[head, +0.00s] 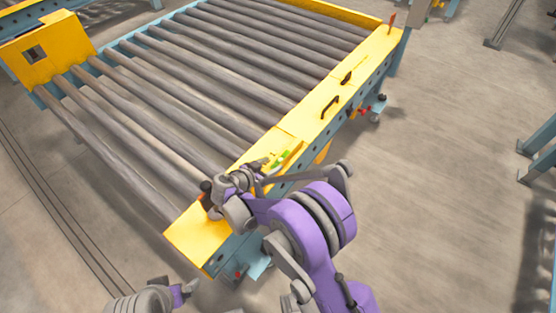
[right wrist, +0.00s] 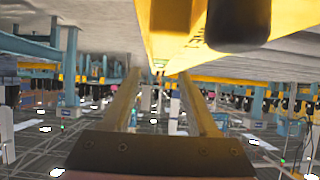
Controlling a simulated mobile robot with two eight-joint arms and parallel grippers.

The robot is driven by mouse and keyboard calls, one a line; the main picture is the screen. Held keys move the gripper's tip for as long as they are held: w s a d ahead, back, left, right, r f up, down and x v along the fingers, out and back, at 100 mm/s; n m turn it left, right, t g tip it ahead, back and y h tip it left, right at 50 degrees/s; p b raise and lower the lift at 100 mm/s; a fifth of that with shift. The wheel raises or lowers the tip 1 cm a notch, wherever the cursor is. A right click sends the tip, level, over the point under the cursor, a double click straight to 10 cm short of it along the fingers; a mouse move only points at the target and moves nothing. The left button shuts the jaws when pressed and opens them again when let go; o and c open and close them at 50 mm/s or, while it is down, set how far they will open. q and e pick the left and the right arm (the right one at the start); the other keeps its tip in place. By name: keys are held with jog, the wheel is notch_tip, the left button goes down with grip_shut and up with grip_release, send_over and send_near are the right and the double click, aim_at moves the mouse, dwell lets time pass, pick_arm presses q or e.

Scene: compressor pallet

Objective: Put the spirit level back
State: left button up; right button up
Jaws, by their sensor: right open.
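A small yellow and green object (head: 284,157), which looks like the spirit level, lies on the yellow side rail of the roller conveyor. My right gripper (head: 264,163) is just left of it, low over the rail. In the right wrist view the two fingers (right wrist: 164,103) stand apart with nothing between them. I cannot tell whether a finger touches the level. My right wrist hides part of the rail. Part of my left arm's end (head: 183,292) shows at the bottom edge, well away from the rail; its jaws cannot be made out.
The yellow rail (head: 312,108) carries dark handles (head: 330,106). Grey rollers (head: 190,85) fill the conveyor left of it. A yellow box (head: 48,48) stands at the far left corner. Red and black fittings (head: 372,106) stick out on the right. The floor (head: 440,180) to the right is clear.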

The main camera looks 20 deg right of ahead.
jog(key=v, duration=0.5)
jog(key=shift+s+a+r+p, duration=0.1)
jog(key=shift+s+a+p, duration=0.05)
jog(key=shift+p, duration=0.25)
jog(key=s+d+r+n+g+y, duration=0.2)
jog(key=s+d+r+n, duration=0.1)
jog(key=s+d, duration=0.25)
jog(key=s+d+r+n+g+y, duration=0.1)
jog(key=s+d+r+n+y, duration=0.1)
jog(key=s+d+r, duration=0.35)
jog(key=s+a+f+n+y, duration=0.1)
jog(key=s+n+y, duration=0.4)
jog(key=s, duration=1.4)
jog(key=shift+s+a+y, duration=0.3)
jog(key=shift+s+a, duration=0.05)
jog(key=shift+a, duration=0.3)
